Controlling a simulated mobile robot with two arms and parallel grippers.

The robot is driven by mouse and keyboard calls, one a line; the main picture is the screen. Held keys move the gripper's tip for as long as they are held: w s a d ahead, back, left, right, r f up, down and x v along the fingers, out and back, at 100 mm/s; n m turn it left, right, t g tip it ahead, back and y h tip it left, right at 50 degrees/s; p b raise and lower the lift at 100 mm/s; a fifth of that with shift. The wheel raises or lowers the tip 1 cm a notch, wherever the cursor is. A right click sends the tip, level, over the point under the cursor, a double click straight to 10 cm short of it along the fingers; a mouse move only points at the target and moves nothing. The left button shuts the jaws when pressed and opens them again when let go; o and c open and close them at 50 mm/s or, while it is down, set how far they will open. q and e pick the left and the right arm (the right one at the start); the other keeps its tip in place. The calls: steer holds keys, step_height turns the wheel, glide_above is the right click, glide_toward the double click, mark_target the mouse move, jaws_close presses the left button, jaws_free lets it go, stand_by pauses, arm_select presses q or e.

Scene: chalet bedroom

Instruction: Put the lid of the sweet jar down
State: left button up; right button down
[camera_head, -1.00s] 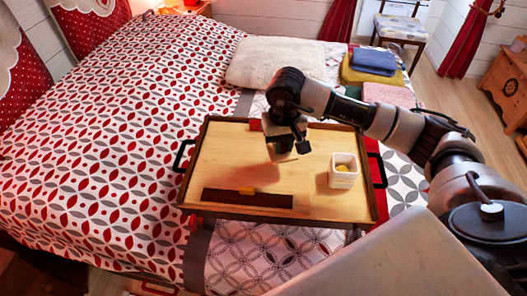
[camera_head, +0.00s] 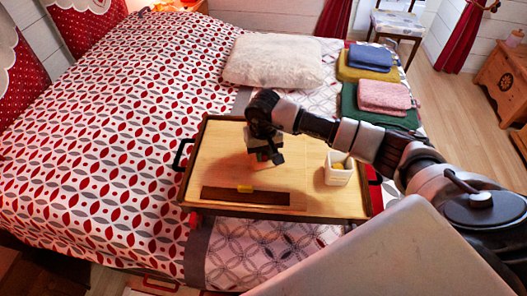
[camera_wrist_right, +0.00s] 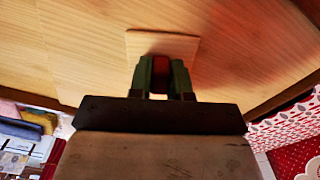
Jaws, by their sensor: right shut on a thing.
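My right gripper (camera_head: 266,158) is over the middle of the wooden tray (camera_head: 225,150) on the bed. In the right wrist view the gripper (camera_wrist_right: 160,78) is shut on the red knob (camera_wrist_right: 160,70) of a pale, square wooden lid (camera_wrist_right: 150,42). The lid lies flat at or just above the tray surface; I cannot tell if it touches. In the head view the gripper mostly hides it. The white square sweet jar (camera_head: 338,176) stands open on the tray's right side, with something yellow inside. My left gripper is not in view.
A dark brown strip (camera_head: 225,195) with a small yellow piece (camera_head: 245,188) lies along the tray's near side. The tray has a dark raised rim and a black handle (camera_head: 181,154). The tray's left part is clear. A pillow (camera_head: 273,60) and folded towels (camera_head: 384,96) lie behind.

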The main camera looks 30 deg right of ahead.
steer(key=c, duration=1.1)
jaws_free()
steer(key=shift+f, duration=0.1)
steer(key=shift+o, duration=0.2)
steer(key=shift+r, duration=0.25)
steer(key=shift+w+r, duration=0.1)
steer(key=shift+r, duration=0.25)
step_height(320, 180, up, 11)
steer(key=b, duration=0.2)
